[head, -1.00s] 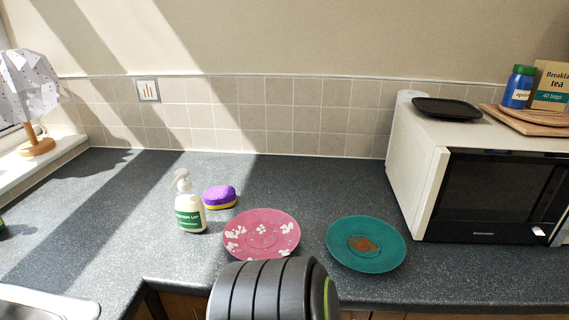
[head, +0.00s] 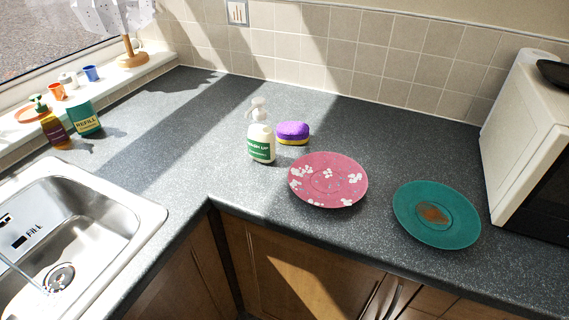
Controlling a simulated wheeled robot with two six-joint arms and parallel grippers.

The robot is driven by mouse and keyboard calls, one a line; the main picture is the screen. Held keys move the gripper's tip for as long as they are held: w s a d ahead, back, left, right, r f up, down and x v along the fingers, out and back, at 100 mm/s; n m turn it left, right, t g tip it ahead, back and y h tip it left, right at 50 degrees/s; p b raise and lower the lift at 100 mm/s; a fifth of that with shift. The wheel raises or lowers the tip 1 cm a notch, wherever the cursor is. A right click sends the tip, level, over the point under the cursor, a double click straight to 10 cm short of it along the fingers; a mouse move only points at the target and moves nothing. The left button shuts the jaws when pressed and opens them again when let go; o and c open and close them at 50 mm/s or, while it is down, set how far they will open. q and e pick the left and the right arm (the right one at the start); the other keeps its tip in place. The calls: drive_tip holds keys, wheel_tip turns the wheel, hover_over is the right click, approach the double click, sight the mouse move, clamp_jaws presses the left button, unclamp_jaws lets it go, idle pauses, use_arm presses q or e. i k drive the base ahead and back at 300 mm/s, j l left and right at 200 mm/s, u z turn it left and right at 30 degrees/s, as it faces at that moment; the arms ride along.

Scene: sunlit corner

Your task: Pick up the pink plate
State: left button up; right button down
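The pink plate (head: 322,181) lies flat on the dark grey worktop near its front edge, in the middle of the head view. White patches and small specks show on its surface. Neither of my grippers is in the head view, and nothing touches the plate from above.
A teal plate (head: 462,212) with a brown stain lies to the right, before the microwave (head: 522,140). The sink (head: 140,213) is at left; the worktop (head: 190,150) between is clear.

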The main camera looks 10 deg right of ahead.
sight(328, 180)
drive_tip(key=z, duration=0.7)
